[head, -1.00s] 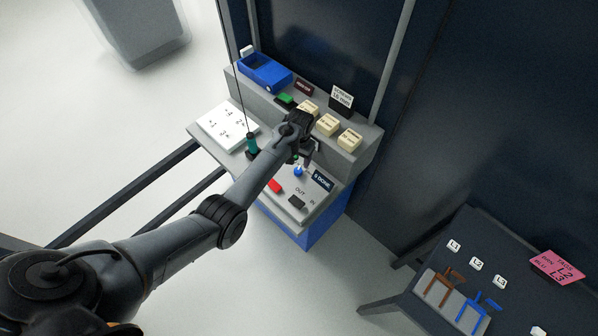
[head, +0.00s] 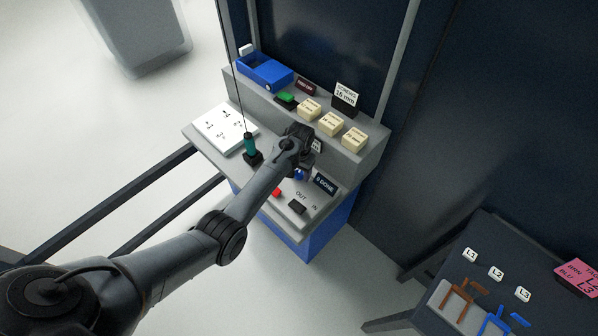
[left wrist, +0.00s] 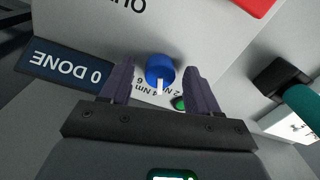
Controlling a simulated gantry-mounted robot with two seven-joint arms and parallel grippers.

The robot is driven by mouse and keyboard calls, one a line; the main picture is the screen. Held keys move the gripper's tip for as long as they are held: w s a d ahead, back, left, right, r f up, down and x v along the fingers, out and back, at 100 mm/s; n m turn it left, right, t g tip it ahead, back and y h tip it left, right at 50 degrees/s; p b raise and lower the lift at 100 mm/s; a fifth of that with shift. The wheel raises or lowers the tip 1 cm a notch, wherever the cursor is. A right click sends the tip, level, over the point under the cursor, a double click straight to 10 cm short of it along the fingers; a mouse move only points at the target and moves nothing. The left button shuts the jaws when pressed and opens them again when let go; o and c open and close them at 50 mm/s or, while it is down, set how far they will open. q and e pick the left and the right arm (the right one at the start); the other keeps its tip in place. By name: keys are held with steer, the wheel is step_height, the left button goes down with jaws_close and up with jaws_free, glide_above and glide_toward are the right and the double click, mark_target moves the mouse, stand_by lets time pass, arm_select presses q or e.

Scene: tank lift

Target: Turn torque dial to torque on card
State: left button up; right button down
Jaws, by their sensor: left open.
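The torque dial is a blue knob (left wrist: 160,68) with a white pointer mark, on the sloping grey panel. In the left wrist view the mark points down toward the upside-down Nm labels, closest to what looks like 4 Nm. In the head view the dial (head: 299,175) shows only partly below my left gripper (head: 299,163). The left wrist view shows my left gripper (left wrist: 158,76) open, one finger on each side of the dial; contact cannot be told. A card (head: 346,94) reads "SCREWS 16 mm"; I can read no torque on it. My right gripper is not in view.
Near the dial are a "0 DONE" sign (head: 325,184), a red block (head: 277,192), a green light (left wrist: 180,103) and a teal-handled tool (head: 251,146) on a cord. Cream boxes (head: 330,124) and a blue bin (head: 264,70) stand on the shelf behind.

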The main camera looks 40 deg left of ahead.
arm_select(q)
steer(key=c, duration=1)
steer(key=shift+r+m+p, duration=0.2)
steer(key=shift+m+p, duration=1)
steer(key=shift+p, duration=0.2)
steer(key=shift+c, duration=0.2)
steer(key=m+p, duration=0.2)
steer(key=m, duration=0.1)
steer(key=shift+f+m, duration=0.1)
steer(key=shift+m, duration=0.2)
steer(key=m+p, duration=0.1)
steer(key=m, duration=0.2)
steer(key=shift+a+m, duration=0.1)
steer(key=shift+m, duration=0.2)
steer(key=shift+f+m, duration=0.15)
steer(key=shift+m, duration=1.85)
steer(key=o, duration=1)
steer(key=shift+o, duration=0.2)
